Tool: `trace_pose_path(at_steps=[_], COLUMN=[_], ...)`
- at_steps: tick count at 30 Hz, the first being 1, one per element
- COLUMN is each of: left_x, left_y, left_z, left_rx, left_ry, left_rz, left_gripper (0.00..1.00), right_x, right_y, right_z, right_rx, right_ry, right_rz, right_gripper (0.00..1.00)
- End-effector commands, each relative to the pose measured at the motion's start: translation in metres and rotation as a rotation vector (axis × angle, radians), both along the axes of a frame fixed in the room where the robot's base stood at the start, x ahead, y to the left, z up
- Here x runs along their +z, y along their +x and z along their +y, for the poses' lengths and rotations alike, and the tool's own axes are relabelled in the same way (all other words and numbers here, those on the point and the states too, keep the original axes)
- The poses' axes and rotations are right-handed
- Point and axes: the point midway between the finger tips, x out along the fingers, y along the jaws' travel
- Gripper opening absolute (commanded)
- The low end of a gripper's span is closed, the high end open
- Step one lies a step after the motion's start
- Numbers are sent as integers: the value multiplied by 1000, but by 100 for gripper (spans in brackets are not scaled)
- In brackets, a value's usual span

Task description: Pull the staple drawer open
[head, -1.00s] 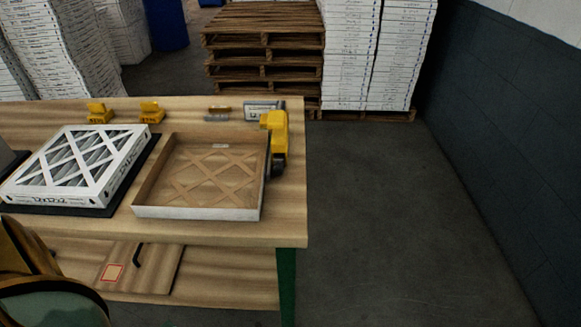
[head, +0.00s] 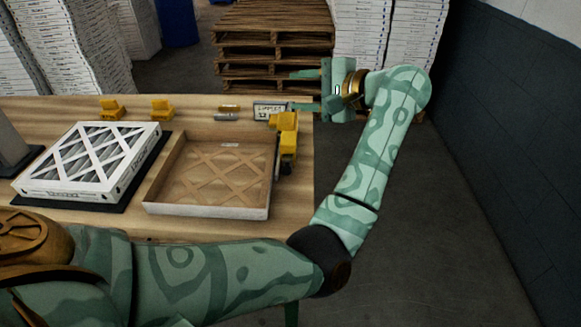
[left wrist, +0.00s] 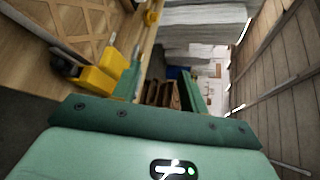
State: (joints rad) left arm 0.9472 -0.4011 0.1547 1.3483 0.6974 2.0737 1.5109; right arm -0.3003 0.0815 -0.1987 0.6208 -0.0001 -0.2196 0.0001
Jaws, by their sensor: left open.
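My left gripper (head: 293,90) reaches over the table's far right corner, its two fingers spread and pointing left with nothing between them. In the left wrist view its open fingers (left wrist: 160,75) frame the pallets beyond the table. A small white labelled piece (head: 269,110) lies just below the fingertips in the picture; contact cannot be told. A yellow tool (head: 286,132) stands close by at the right table edge and also shows in the left wrist view (left wrist: 98,82). I cannot make out a staple drawer; my left arm covers the area under the table front. My right gripper is not visible.
An open shallow carton (head: 205,211) and a white-framed filter (head: 85,165) sit on the table (head: 190,113). Two yellow blocks (head: 111,109) stand at the back. Wooden pallets (head: 275,40) and stacked boxes are behind. Open floor (head: 440,230) lies to the right.

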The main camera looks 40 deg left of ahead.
Motion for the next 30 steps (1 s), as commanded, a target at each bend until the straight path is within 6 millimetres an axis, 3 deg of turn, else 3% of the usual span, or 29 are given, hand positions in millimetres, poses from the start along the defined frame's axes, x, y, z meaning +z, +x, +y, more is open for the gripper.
trace_pose_path(at_steps=[1, 4, 8, 11, 17, 24, 30], left_x=[-20, -55, -78, -87, -118, -168, -200], left_y=[-5, -9, -7, -6, -6, -5, -4], left_z=[-8, -32, -58, -63, -46, -11, 14], left_rx=[88, 288, 499, 572, 586, 585, 582], left_ry=[-162, -424, -598, -630, -628, -625, -623], left_rz=[-190, -496, -726, -795, -804, -803, -805], left_gripper=[43, 43, 43, 43, 43, 43, 43], right_x=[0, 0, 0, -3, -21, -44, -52], right_y=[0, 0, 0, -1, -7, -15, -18], right_z=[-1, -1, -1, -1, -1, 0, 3], right_rx=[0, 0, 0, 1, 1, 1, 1], right_ry=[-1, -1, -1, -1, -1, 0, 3], right_rz=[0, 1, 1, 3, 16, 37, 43], right_gripper=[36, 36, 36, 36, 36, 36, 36])
